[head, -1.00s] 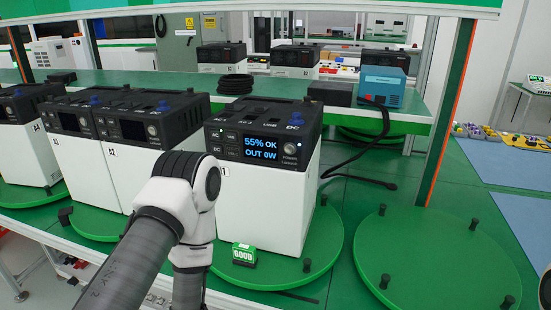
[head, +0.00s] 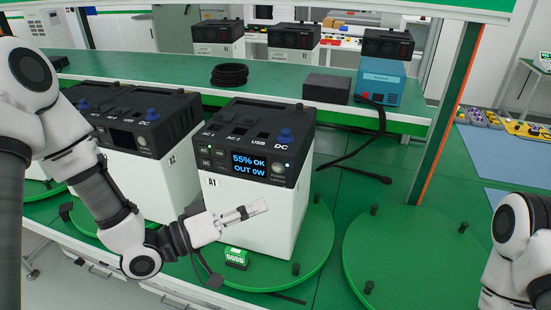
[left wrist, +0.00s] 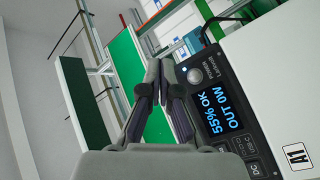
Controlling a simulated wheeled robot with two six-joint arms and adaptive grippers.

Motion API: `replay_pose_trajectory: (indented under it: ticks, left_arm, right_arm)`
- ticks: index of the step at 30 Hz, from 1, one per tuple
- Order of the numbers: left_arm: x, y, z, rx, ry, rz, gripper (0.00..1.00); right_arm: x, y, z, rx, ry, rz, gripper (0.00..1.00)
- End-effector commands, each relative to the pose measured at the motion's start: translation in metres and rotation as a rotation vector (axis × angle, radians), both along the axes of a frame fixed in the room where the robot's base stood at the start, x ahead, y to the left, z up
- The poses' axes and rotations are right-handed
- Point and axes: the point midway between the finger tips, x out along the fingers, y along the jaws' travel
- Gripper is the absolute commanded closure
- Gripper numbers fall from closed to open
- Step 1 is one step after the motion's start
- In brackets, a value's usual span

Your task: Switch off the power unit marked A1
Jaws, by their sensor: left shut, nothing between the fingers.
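The power unit A1 (head: 265,228) is a white box with a black top section, standing on a green turntable. Its label A1 (head: 212,182) also shows in the left wrist view (left wrist: 296,155). Its lit screen (head: 248,163) reads "55% OK, OUT 0W". The round power button (head: 278,169) is right of the screen, with a small light beside it; the button shows in the left wrist view (left wrist: 195,75). My left gripper (head: 262,206) is shut and empty before the unit's white front, below the button. In the left wrist view its fingertips (left wrist: 160,63) appear beside the button, apart from it.
Unit A2 (head: 165,185) stands close on the left. A small green counter block (head: 236,257) sits on the turntable rim (head: 322,245) below my gripper. An empty turntable (head: 410,260) is to the right. The back bench holds a cable coil (head: 230,74) and a dark box (head: 327,88).

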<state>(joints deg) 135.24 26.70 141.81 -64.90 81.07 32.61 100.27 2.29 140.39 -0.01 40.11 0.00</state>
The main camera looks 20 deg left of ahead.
Motion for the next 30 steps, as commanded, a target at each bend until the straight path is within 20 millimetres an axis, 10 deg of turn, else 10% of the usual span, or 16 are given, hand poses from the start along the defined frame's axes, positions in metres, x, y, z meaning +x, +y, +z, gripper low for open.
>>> replay_pose_trajectory:
  ticks: [14, 30]
  left_arm:
    - [0.010, 0.000, -0.001, 0.004, -0.002, 0.000, 1.00]
    - [0.081, -0.003, -0.001, 0.003, 0.000, 0.000, 1.00]
  right_arm:
    - [0.000, 0.000, -0.001, 0.000, 0.000, 0.000, 0.29]
    - [0.000, 0.000, 0.000, 0.000, 0.000, 0.000, 0.29]
